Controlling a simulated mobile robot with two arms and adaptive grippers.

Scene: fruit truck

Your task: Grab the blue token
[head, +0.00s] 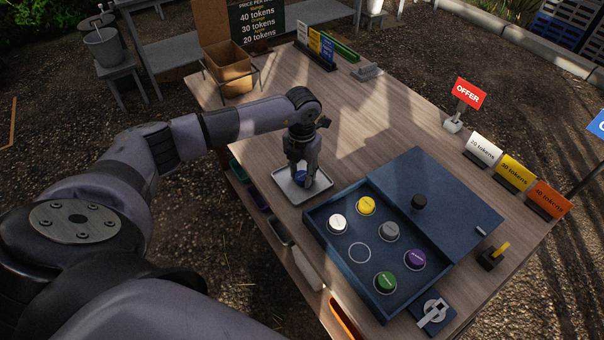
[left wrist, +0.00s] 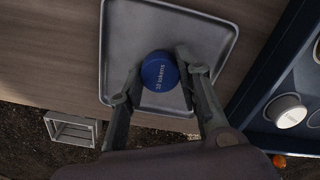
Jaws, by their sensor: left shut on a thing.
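The blue token (left wrist: 160,72) is a round piece with white lettering, held between the two fingers of my left gripper (left wrist: 152,75). In the head view the token (head: 300,177) shows under my left gripper (head: 301,168), over the grey tray (head: 318,190). The tray also shows in the left wrist view (left wrist: 206,34). I cannot tell whether the token touches the tray. My left gripper is shut on it. My right gripper is in neither view.
A blue box (head: 313,219) right of the tray holds white, yellow, grey, purple and green tokens and one empty ring. Its lid (head: 450,195) lies behind it. Price signs (head: 515,173) line the right table edge. The middle of the table (head: 375,120) is clear.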

